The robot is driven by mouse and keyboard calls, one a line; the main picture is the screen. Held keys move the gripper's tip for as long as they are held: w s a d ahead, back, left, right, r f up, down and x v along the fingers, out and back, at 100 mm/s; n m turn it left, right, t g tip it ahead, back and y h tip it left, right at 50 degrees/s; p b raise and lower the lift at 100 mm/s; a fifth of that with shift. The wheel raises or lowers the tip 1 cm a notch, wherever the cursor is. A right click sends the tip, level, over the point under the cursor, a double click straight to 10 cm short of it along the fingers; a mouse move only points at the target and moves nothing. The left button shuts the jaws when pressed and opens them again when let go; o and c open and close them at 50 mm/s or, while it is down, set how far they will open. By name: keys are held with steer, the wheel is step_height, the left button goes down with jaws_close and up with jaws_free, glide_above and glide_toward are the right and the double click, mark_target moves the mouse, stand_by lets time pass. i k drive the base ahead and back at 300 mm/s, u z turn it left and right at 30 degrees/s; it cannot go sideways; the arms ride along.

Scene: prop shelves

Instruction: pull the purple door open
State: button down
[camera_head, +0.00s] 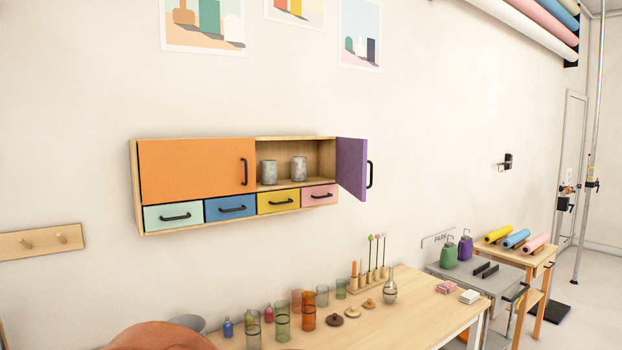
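The purple door (351,168) is on the right side of a wall-mounted wooden cabinet (262,140). It stands swung open, sticking out from the wall, with a black handle (369,175) on its outer face. Two grey speckled cups (299,169) stand in the open compartment behind it. The orange door (195,170) on the left is closed. Below are small drawers, mint, blue, yellow and pink, all shut. My gripper is not in view.
A wooden table (420,310) below the cabinet holds glasses, bottles, lids and a small rack. A grey cart (470,280) and a small wooden stand (520,256) are to the right. Wooden wall pegs (42,241) are at the left. Floor shows free at the far right.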

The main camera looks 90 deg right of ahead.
mark_target(351, 153)
steer(key=k, duration=0.9)
steer(key=z, duration=1.2)
steer(key=i, duration=0.1)
steer(key=z, duration=0.05)
